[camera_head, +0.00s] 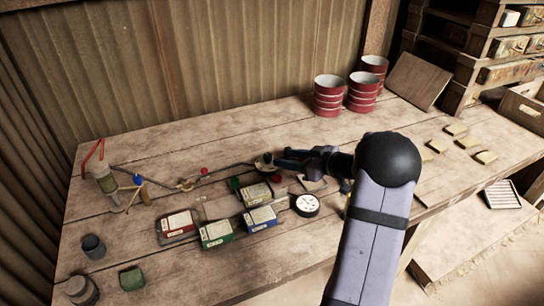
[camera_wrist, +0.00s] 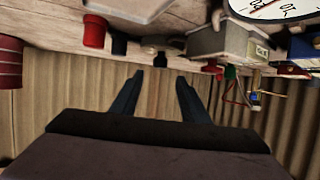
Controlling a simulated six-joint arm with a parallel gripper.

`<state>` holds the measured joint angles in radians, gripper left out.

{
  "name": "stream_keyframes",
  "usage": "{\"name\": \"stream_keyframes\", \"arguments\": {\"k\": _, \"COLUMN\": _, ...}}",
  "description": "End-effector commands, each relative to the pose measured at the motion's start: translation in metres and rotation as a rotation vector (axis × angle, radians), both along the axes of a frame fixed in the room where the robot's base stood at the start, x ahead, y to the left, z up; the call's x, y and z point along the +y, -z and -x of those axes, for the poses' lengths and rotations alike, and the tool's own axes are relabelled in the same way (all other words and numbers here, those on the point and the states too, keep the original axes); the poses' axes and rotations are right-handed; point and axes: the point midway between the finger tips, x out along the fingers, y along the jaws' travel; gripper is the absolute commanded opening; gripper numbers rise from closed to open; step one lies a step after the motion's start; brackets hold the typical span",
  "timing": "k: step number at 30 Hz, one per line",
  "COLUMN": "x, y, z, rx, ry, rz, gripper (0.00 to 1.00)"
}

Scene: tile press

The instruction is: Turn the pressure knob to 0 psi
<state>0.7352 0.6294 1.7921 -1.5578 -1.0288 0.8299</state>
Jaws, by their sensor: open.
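My gripper (camera_head: 279,160) reaches left over the wooden bench, fingers apart and empty; its fingertips also show in the wrist view (camera_wrist: 161,75). A small round tan-and-dark fitting (camera_head: 264,162) sits at the hose end, right by the fingertips in the head view. I cannot tell surely whether it is the pressure knob or whether the fingers touch it. In the wrist view a grey round piece with a dark part (camera_wrist: 155,42) lies beyond the gap between the fingers. A white-faced gauge (camera_head: 307,205) lies nearer the front; part of its dial shows in the wrist view (camera_wrist: 275,8).
A red knob or button (camera_head: 277,178) is close to the gripper. Labelled boxes (camera_head: 215,233) stand in front. A thin hose (camera_head: 230,167) runs left to a small stand (camera_head: 105,180). Red cans (camera_head: 328,97) stand behind.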

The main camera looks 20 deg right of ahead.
Motion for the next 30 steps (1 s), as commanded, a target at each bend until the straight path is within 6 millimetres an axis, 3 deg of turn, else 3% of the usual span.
{"name": "stream_keyframes", "arguments": {"k": 11, "x": 0.003, "y": 0.003, "z": -0.006, "rx": -0.012, "ry": -0.015, "rz": 0.032, "gripper": 0.41}}
{"name": "stream_keyframes", "arguments": {"k": 24, "x": 0.024, "y": 0.023, "z": -0.049, "rx": -0.012, "ry": -0.017, "rz": 0.031, "gripper": 0.41}}
{"name": "stream_keyframes", "arguments": {"k": 30, "x": 0.029, "y": 0.028, "z": -0.059, "rx": -0.012, "ry": -0.015, "rz": 0.032, "gripper": 0.41}}
